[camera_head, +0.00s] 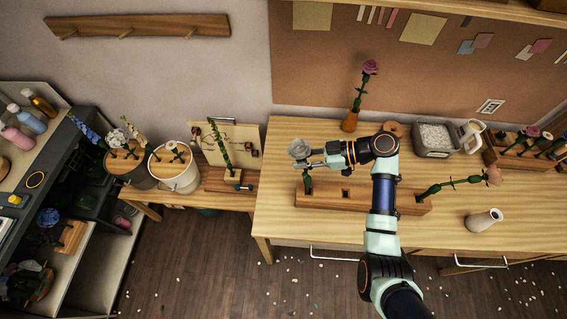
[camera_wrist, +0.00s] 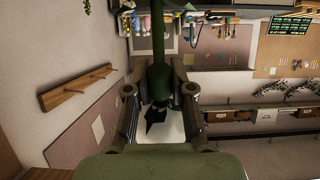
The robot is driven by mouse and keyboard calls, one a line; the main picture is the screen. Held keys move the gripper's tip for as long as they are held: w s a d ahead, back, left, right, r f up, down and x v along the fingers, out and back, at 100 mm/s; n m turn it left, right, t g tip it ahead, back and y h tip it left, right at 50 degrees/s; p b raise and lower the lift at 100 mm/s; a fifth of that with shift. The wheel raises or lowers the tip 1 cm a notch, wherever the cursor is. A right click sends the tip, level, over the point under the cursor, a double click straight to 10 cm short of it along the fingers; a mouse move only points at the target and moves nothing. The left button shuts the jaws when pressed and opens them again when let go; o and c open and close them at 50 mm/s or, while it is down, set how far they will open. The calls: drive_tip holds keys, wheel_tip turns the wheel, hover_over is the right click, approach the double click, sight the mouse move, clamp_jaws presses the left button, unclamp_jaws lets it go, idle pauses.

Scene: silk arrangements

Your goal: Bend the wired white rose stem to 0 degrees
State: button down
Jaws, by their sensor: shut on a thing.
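The white rose (camera_head: 299,148) shows at the left end of my arm in the head view. Its green stem (camera_head: 307,186) rises from the left part of a long wooden block (camera_head: 375,204) on the table. My gripper (camera_head: 315,164) is shut on the stem just below the bloom. In the wrist view the dark green stem (camera_wrist: 158,35) runs between the two fingers of my gripper (camera_wrist: 159,92). The fingers hide part of the stem, so its exact bend cannot be told.
A pink rose stem (camera_head: 453,184) leans right from the block's right end. A white vase (camera_head: 483,221) lies tilted at the right. A purple rose (camera_head: 370,67) stands in an orange vase (camera_head: 350,120) behind. A grey bin (camera_head: 433,139) stands at the back right.

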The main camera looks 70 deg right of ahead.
drive_tip(key=shift+s, duration=0.15)
drive_tip(key=shift+s+d+f+t+b, duration=0.1)
drive_tip(key=shift+s+f+t+b, duration=0.15)
drive_tip(key=shift+b, duration=0.25)
drive_tip(key=shift+s+t+b, duration=0.2)
drive_tip(key=shift+t+b, duration=0.15)
drive_tip(key=shift+b, duration=0.35)
drive_tip(key=shift+s+d+r+t+y+b, duration=0.1)
drive_tip(key=shift+s+r+t+y+b, duration=0.15)
drive_tip(key=shift+r+t+y+b, duration=0.1)
drive_tip(key=shift+w+g+p, duration=0.45)
drive_tip(key=shift+p, duration=0.1)
